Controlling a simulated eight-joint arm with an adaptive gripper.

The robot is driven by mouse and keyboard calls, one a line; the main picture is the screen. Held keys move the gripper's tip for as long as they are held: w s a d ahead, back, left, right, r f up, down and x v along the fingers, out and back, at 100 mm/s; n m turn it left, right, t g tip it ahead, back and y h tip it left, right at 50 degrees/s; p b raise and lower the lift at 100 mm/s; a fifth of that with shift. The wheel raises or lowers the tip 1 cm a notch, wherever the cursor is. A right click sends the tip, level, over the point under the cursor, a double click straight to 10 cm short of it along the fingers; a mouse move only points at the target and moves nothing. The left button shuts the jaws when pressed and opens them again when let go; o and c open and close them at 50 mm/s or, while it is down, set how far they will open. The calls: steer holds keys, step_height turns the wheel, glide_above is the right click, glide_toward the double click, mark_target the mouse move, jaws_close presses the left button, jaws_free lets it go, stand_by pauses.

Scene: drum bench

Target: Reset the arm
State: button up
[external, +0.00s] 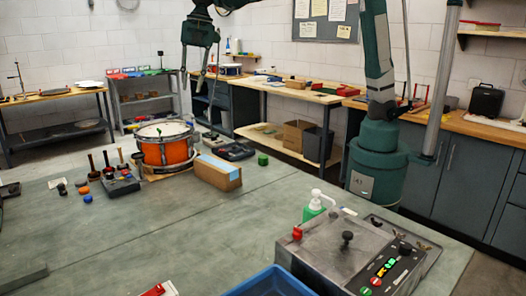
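My gripper (194,70) hangs high in the external view, above and a little right of an orange drum (166,151). Its fingers point down and stand apart, with nothing seen between them. My green arm comes down to its base at the right of the bench (150,235). The drum has a pale head and stands upright on a wooden base on the bench, well below the fingers.
A cardboard box (218,172) with a blue top stands right of the drum. Mallet-like tools (108,163) and small coloured pieces lie to its left. A metal control box (345,250), green pump bottle (315,205) and blue bin (268,284) are in front. The middle of the bench is clear.

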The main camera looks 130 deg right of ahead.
steer(key=s+a+m+t, duration=0.1)
steer(key=s+a+m, duration=0.2)
steer(key=s+a, duration=0.6)
steer(key=s+a+m+t, duration=0.25)
steer(key=s+a, duration=0.45)
steer(key=a, duration=0.5)
steer(key=s+a+f+m, duration=0.2)
steer(key=s+a+f, duration=0.1)
steer(key=s, duration=0.3)
steer(key=s+a+f+m+t, duration=0.1)
steer(key=s+a+f+m, duration=0.1)
steer(key=s+a+f, duration=0.2)
steer(key=s+a+f+m+t+b, duration=0.1)
steer(key=s+a+f, duration=0.3)
steer(key=s, duration=0.5)
steer(key=shift+s+a+f+m+y, duration=0.2)
steer(key=shift+s+a+m+y, duration=0.15)
steer(key=shift+a+m, duration=0.55)
steer(key=shift+a, duration=0.1)
stand_by(0.9)
